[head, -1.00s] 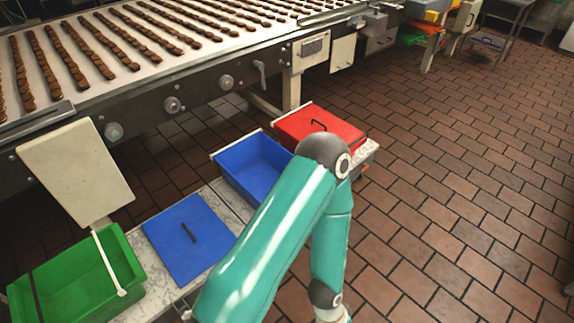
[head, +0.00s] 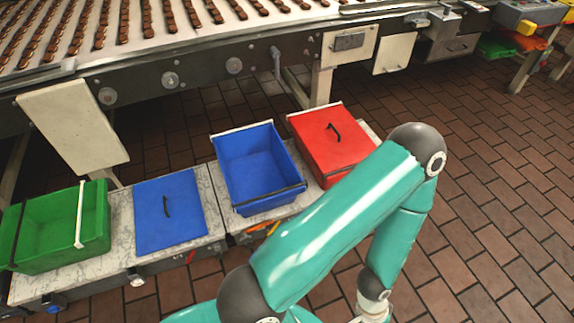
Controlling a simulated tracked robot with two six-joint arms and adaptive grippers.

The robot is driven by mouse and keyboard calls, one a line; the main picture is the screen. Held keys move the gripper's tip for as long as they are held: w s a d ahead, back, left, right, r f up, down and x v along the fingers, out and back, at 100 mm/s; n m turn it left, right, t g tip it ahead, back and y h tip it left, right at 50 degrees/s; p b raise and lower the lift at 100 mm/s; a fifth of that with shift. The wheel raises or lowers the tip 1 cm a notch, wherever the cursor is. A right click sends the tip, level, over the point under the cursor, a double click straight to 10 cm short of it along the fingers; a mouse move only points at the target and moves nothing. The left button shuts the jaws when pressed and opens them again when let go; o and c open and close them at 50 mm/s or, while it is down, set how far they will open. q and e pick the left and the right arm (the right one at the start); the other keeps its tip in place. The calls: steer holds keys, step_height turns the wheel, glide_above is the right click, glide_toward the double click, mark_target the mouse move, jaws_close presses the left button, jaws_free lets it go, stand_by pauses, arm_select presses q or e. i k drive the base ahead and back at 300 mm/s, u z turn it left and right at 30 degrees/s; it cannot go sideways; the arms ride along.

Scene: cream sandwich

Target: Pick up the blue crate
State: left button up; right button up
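The blue crate (head: 255,165) stands open and upright on the low marble-topped bench, and its inside looks empty. A pale bar runs along its back rim and a dark bar across its front. A teal arm of mine crosses the head view in front and to the right of the crate, apart from it in the picture. The arm bends down at its elbow, and its wrist end runs out at the bottom edge. Neither of my grippers shows.
A flat blue lid (head: 185,220) with a dark handle lies left of the crate, and a green crate (head: 40,245) is farther left. A red lidded crate (head: 318,150) stands right. The conveyor (head: 200,85) is behind; open tiled floor (head: 500,200) lies right.

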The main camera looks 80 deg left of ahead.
mark_target(255, 161)
steer(key=z, duration=0.1)
steer(key=i, duration=0.85)
steer(key=u, duration=2)
steer(key=k, duration=0.5)
steer(key=u, duration=0.4)
steer(key=i, duration=0.25)
steer(key=z, duration=0.05)
